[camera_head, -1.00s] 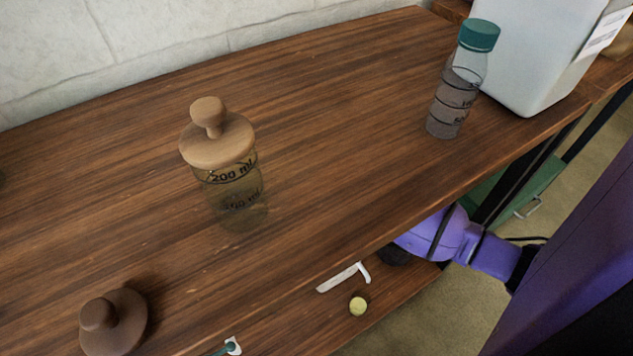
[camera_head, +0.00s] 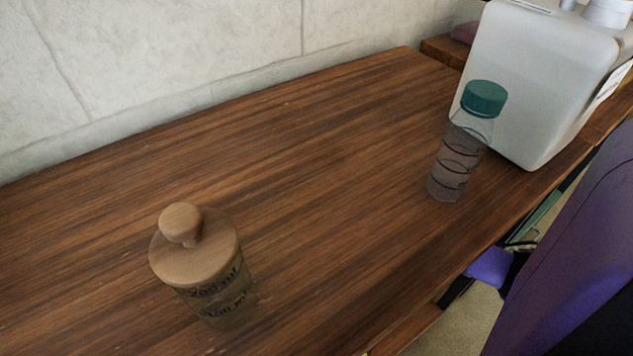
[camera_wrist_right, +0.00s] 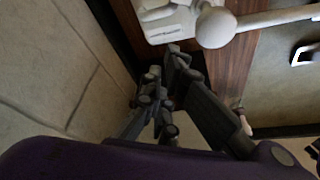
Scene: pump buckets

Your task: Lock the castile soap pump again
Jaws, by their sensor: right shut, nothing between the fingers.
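A white pump bucket (camera_head: 540,80) stands at the back right of the table in the head view. Its top is partly cut off by the frame edge, and its label is seen edge-on and unreadable. In the right wrist view a white pump head (camera_wrist_right: 215,27) has a long spout reaching right, beside a white container top (camera_wrist_right: 165,22). I cannot tell whether this is the castile soap pump or whether it is locked. My right gripper (camera_wrist_right: 167,66) is shut and empty, close to the white container in that view; contact cannot be told. My left gripper is not in view.
A clear bottle with a teal cap (camera_head: 484,98) stands just left of the white bucket. A glass jar with a wooden lid (camera_head: 195,250) stands at the front left. The wooden tabletop (camera_head: 320,190) between them is clear. A stone wall (camera_head: 190,80) runs behind.

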